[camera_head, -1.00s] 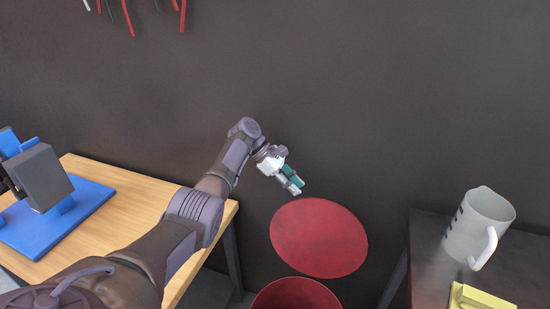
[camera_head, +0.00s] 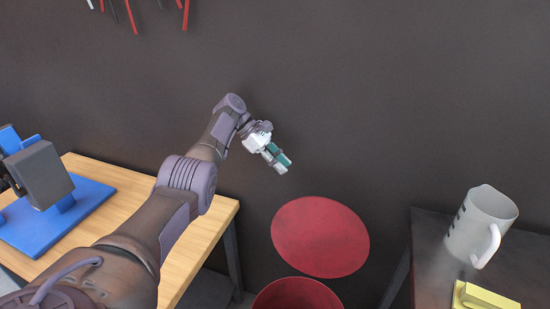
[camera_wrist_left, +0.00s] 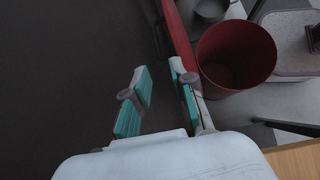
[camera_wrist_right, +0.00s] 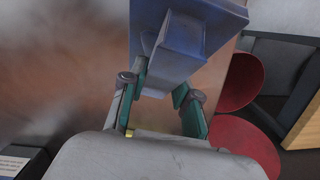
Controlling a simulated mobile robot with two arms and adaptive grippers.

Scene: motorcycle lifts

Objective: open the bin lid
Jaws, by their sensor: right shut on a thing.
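The red round bin lid (camera_head: 320,237) stands raised against the dark wall, above the red bin (camera_head: 297,296), whose mouth is uncovered. My left gripper (camera_head: 281,164) is up and left of the lid, apart from it. In the left wrist view its teal fingers (camera_wrist_left: 163,88) are parted with nothing between them; the lid's edge (camera_wrist_left: 180,35) and the open bin (camera_wrist_left: 236,60) lie beyond. In the right wrist view my right gripper (camera_wrist_right: 163,88) is shut on a blue-grey object (camera_wrist_right: 180,45), only partly in frame. Two red round shapes show to its right.
A wooden table (camera_head: 212,212) with a blue stand (camera_head: 85,209) is left of the bin. A dark table (camera_head: 428,262) on the right holds a grey jug (camera_head: 478,225) and a yellow item (camera_head: 485,298). Open wall space surrounds my left gripper.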

